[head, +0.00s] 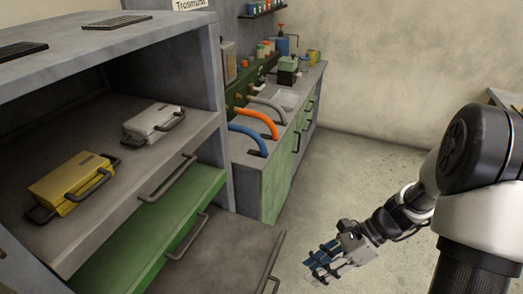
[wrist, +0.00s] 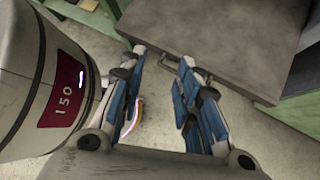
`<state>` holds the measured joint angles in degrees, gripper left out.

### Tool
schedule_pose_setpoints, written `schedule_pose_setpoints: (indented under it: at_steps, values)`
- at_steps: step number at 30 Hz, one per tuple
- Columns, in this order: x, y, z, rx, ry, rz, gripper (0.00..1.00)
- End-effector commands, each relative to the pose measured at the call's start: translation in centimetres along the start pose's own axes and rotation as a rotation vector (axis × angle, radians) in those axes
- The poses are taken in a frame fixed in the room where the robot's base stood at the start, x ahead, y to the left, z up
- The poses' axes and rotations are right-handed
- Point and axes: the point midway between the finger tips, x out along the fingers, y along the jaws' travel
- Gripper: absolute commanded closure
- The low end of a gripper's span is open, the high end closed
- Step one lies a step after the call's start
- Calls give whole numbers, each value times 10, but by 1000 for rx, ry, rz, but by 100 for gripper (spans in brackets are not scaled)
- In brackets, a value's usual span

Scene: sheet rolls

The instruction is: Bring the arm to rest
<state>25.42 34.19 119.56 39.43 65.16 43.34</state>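My gripper (head: 322,262) is at the lower middle of the head view, over the floor and to the right of the open lower drawer. In the wrist view my gripper (wrist: 160,85) shows two blue-padded fingers standing apart with a gap between them. Nothing is held in the gap. The arm reaches down and to the left from the right side of the head view.
The lower drawer (head: 235,258) sticks out near my gripper. A green counter (head: 278,180) stands behind. The floor (head: 365,180) is clear.

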Motion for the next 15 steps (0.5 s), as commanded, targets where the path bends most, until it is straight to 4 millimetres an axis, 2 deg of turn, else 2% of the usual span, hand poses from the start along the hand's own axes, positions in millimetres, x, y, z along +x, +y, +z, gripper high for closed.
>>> schedule_pose_setpoints:
  at_steps: [1, 6, 15]
  values:
    - [-11, 9, 15, -113, 64, -7, 69]
    - [-38, 44, 49, -474, 265, -1, 69]
    - [-78, 106, 89, -1089, 632, 32, 69]
